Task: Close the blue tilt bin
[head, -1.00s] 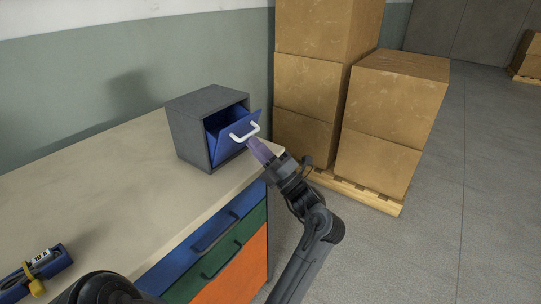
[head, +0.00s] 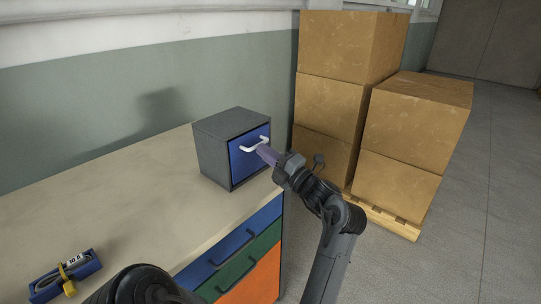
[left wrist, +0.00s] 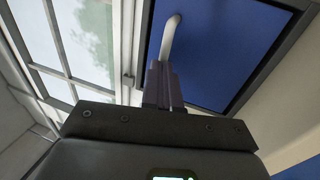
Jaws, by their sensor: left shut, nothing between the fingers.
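The blue tilt bin (head: 246,160) sits in a grey housing (head: 212,152) on the bench. Its front stands upright and looks flush with the housing's opening. The bin has a white handle (head: 252,149). In the left wrist view the blue front (left wrist: 225,50) fills much of the top, with the handle (left wrist: 170,38) just beyond my fingertips. My left gripper (head: 264,152) is shut with nothing in it, its purple fingers (left wrist: 159,68) at the bin's front beside the handle. I cannot tell whether they touch it. My right gripper is not in view.
The beige benchtop (head: 120,215) is mostly clear. A blue holder (head: 66,277) with a labelled, yellow-banded item lies at its near left. Blue, green and orange drawers (head: 238,262) are below. Stacked cardboard boxes (head: 400,140) stand on a pallet (head: 385,217) behind my arm.

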